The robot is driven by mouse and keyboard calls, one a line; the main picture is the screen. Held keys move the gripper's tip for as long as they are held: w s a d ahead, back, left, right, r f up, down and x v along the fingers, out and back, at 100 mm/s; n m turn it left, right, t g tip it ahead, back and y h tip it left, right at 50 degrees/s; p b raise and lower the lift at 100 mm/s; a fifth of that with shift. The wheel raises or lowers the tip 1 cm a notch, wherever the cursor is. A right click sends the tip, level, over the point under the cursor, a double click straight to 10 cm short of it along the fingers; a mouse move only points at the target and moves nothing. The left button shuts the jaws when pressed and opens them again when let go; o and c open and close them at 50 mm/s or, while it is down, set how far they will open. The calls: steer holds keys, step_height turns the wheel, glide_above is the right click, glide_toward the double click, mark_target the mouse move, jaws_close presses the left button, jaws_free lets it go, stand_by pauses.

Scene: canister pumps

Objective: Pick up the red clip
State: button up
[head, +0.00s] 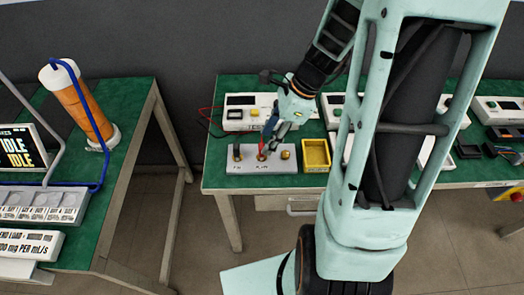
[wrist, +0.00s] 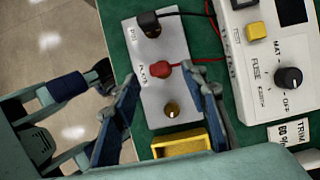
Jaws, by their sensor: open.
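The red clip (wrist: 160,69) sits on the white terminal plate (wrist: 146,35), with a red wire running from it to the right. In the head view the red clip (head: 261,153) shows on the plate below my gripper (head: 273,133). In the wrist view my gripper (wrist: 168,80) is open, with blue fingers on the left and right of the clip. I see clear gaps on both sides. The clip's exact depth relative to the fingertips is hard to tell.
A black clip (wrist: 149,24) stands on the plate's far end, and a brass knob (wrist: 172,109) on its near end. A yellow tray (wrist: 181,146) lies beside the plate. A white meter box (wrist: 262,85) with a black dial is at the right.

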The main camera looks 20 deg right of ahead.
steer(key=b+x, duration=0.1)
steer(key=x, duration=0.4)
steer(key=shift+f, duration=0.25)
steer(key=c, duration=1.1)
steer(key=shift+o, duration=0.2)
steer(key=shift+r, duration=0.1)
